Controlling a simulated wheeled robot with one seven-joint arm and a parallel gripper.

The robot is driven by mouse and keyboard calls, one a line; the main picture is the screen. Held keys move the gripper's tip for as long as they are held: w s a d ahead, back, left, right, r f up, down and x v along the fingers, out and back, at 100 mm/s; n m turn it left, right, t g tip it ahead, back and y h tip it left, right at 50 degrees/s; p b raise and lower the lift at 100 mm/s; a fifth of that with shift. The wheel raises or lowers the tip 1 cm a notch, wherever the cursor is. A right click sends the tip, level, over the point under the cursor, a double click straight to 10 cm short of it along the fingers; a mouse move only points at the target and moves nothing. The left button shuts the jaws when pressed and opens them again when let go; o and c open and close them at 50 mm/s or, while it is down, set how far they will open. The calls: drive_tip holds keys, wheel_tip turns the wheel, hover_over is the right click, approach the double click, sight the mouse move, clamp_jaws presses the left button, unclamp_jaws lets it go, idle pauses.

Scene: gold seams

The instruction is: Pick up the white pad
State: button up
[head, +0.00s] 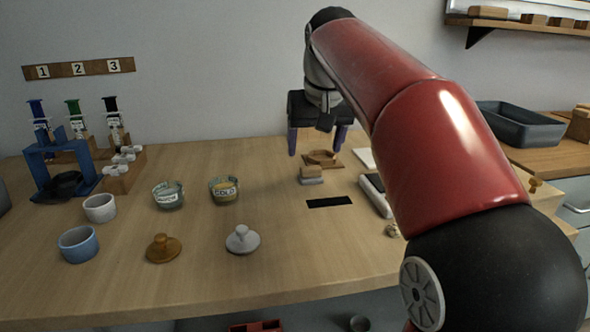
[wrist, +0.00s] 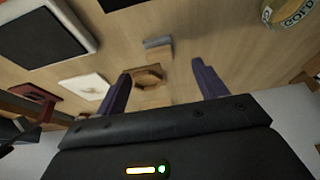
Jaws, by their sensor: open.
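A small block (head: 312,174) with a tan top and a pale grey-white lower layer lies on the table near the middle. It also shows in the wrist view (wrist: 158,44). I cannot tell for sure which is the white pad. My gripper (head: 316,151) is open and empty, pointing down above the table behind the block. Its two purple fingers also show in the wrist view (wrist: 161,68).
A wooden holder (head: 323,158) lies just behind the block, beneath my gripper. A black strip (head: 329,202) lies in front. A dark-topped white tray (head: 375,194) is to the right. Jars (head: 224,190), cups (head: 100,208) and lids (head: 242,240) stand left.

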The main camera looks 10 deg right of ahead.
sight(311, 168)
drive_tip(key=x, duration=0.3)
drive_tip(key=b+x, duration=0.1)
drive_tip(key=x, duration=0.3)
drive_tip(key=shift+w+d+f, duration=0.1)
drive_tip(key=shift+w+f, duration=0.05)
drive_tip(key=shift+w, duration=0.2)
drive_tip(key=shift+c, duration=0.4)
drive_tip(key=c, duration=1.1)
drive_tip(key=shift+o, duration=0.2)
